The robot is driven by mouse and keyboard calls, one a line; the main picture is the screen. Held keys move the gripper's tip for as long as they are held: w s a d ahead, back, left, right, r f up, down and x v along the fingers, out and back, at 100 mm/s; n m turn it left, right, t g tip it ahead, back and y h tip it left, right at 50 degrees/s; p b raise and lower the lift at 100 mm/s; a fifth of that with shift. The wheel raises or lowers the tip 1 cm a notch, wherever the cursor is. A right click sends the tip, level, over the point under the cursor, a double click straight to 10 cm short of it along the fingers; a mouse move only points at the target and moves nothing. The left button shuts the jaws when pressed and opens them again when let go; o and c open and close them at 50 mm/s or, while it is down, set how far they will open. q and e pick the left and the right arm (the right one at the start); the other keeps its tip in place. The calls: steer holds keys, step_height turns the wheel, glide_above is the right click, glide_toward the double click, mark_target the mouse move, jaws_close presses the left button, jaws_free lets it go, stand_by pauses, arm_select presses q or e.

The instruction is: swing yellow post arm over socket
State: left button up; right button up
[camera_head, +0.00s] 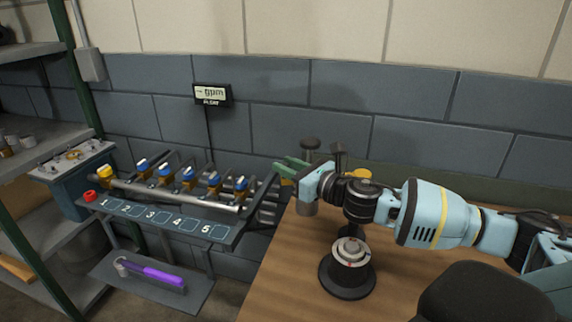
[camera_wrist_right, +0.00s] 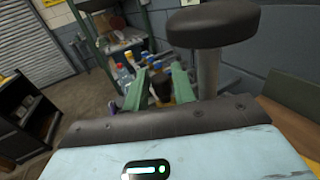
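My right gripper (camera_head: 287,168) reaches in from the right, above the left edge of the wooden table. Its green fingers are apart in the right wrist view (camera_wrist_right: 160,88), with nothing clearly held between them. A second dark-topped, brownish post (camera_head: 338,157) is partly hidden behind my wrist. I cannot make out a clearly yellow arm on either. A round metal socket-like piece (camera_head: 350,252) on a black base stands below my forearm. My left gripper is not in view.
The wooden table (camera_head: 290,285) has bare room left of the black base. Left of it is a valve rack (camera_head: 160,215) with blue and yellow handles and numbered squares. A purple-handled tool (camera_head: 155,273) lies on a low shelf. A display (camera_head: 212,95) hangs on the wall.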

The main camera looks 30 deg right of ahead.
steer(key=shift+w+a, duration=0.15)
steer(key=shift+w, duration=0.4)
jaws_close()
